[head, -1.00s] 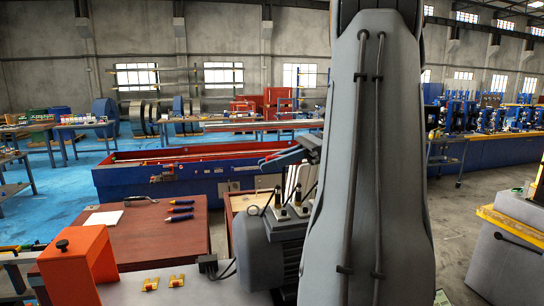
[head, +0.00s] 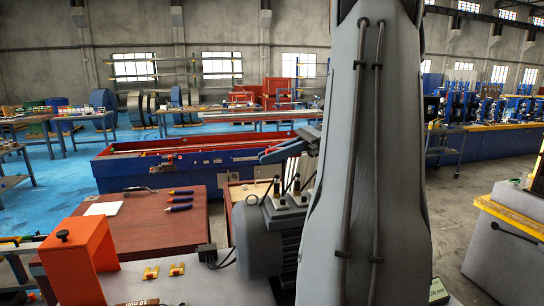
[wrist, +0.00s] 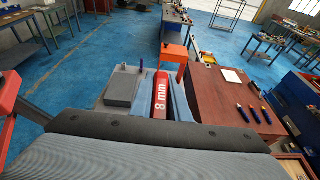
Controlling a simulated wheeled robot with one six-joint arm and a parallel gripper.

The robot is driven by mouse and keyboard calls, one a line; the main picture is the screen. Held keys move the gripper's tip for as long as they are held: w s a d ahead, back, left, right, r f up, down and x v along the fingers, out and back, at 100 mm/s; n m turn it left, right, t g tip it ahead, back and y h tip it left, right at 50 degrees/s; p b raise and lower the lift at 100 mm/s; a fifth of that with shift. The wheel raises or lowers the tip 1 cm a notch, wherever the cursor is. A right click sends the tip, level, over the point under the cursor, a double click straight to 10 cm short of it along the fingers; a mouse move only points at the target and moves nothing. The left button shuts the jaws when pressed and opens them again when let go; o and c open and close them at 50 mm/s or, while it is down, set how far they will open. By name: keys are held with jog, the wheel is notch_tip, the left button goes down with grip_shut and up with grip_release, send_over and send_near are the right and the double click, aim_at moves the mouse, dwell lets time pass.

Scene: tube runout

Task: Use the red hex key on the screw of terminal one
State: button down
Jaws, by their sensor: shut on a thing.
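The red hex key (wrist: 161,92), with white "8 mm" lettering on its handle, sits between the two blue-grey fingers of my gripper (wrist: 163,98) in the wrist view. My gripper is shut on it. The key's tip is not clearly visible. A grey motor (head: 265,235) stands just left of my arm, with upright terminal posts (head: 286,196) and dark leads on top. Part of the motor is behind my arm. I cannot tell which post is terminal one, and its screw is too small to make out.
A red-brown bench top (head: 150,235) holds blue-handled tools (head: 180,199) and a white sheet (head: 103,208). A long blue-and-red machine (head: 200,165) lies behind.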

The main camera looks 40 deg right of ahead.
jog(key=shift+f, duration=1.1)
dwell(0.3)
jog(key=c, duration=2.3)
grip_release()
grip_shut()
